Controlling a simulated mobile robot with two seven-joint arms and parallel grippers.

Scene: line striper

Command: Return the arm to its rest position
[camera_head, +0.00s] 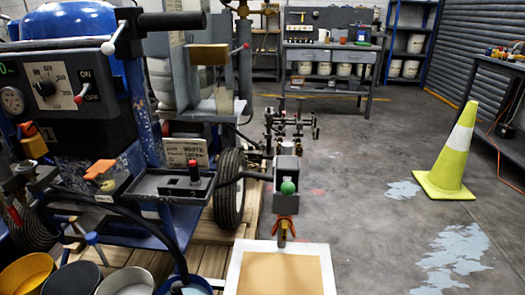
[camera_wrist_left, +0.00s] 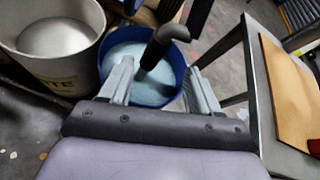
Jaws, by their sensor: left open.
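My left gripper (camera_wrist_left: 158,80) shows in the left wrist view, its two grey fingers spread apart. It points toward a blue bucket (camera_wrist_left: 182,70) of pale liquid. A dark bent pipe (camera_wrist_left: 160,42) dips into the bucket and shows between and beyond the fingers; I cannot tell if a finger touches it. I cannot make out my left gripper in the head view. There the bucket (camera_head: 200,284) is at the bottom edge, beside the line striper (camera_head: 65,120). My right gripper is in neither view.
A pale bucket (camera_wrist_left: 55,40) stands left of the blue one. A table with a tan board (camera_head: 280,275) is close on the right. A yellow cone (camera_head: 452,155) stands on the open floor at right.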

